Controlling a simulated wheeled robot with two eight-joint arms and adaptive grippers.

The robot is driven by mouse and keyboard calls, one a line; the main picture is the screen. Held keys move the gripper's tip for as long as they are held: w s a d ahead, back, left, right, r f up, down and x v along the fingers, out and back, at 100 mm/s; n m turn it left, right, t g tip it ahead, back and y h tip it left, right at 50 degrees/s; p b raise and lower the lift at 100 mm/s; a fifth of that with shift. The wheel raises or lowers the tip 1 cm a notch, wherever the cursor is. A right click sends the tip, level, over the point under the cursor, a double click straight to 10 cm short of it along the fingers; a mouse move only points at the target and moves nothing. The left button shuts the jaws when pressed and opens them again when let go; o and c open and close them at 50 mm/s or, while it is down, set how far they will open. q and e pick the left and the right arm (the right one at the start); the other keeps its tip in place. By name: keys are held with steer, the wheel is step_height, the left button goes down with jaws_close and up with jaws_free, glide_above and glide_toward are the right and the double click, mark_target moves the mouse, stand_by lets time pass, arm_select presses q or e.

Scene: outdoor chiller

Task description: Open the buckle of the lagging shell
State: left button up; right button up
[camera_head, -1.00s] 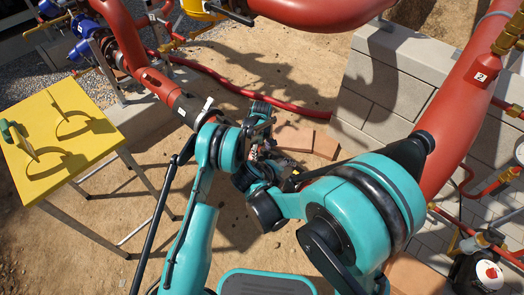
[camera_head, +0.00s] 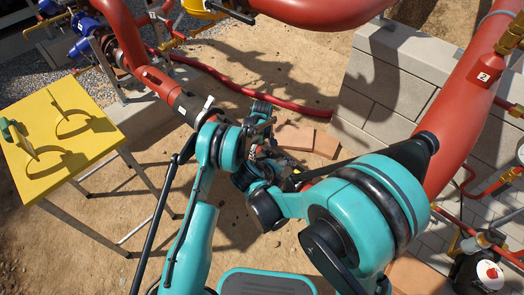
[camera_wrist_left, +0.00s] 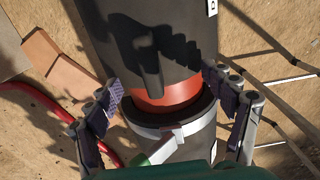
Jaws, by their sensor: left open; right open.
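The dark lagging shell (camera_wrist_left: 115,30) wraps a red pipe in the left wrist view; a bare red strip (camera_wrist_left: 165,100) shows between two dark sections. A pale metal band (camera_wrist_left: 195,125) crosses it, with a buckle lever (camera_wrist_left: 165,150) with a greenish-white end at the lower middle. In the head view, part of the shell (camera_head: 186,102) shows beside my left arm; the rest is hidden. My left gripper (camera_head: 258,131) is open, its fingers (camera_wrist_left: 168,108) on either side of the pipe, with nothing between them gripped. My right gripper (camera_head: 268,153) is open just below it, small and partly hidden.
A yellow table (camera_head: 60,135) stands at the left. A block wall (camera_head: 385,95) and a large red pipe (camera_head: 460,125) stand at the right. A red hose (camera_head: 250,92) and brick-coloured slabs (camera_head: 300,138) lie on the sandy ground.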

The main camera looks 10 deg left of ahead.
arm_select(q)
step_height(320, 180, up, 12)
steer(key=shift+f, duration=0.1)
stand_by(0.4)
